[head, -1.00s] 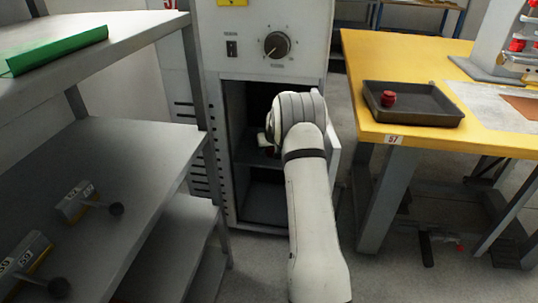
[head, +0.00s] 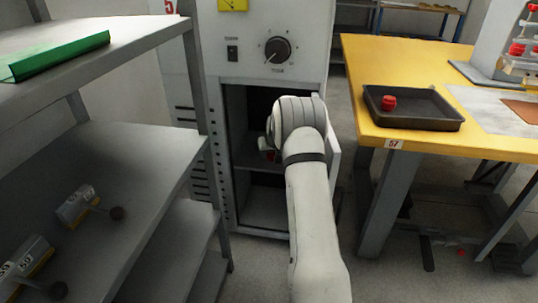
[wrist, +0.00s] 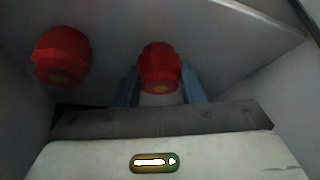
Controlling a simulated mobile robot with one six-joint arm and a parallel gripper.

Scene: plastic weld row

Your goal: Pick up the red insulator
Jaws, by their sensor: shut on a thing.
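My gripper (wrist: 161,88) is shut on a red insulator (wrist: 160,66) inside the open cabinet. I cannot tell whether the held insulator touches the shelf. Another red insulator (head: 389,103) lies in the dark tray on the yellow table.
The grey cabinet (head: 232,75) has a dial above its opening, and its walls are close around my gripper. A yellow table (head: 400,62) with the dark tray (head: 440,122) stands right. Grey shelving (head: 120,150) stands left. Floor shows between cabinet and table.

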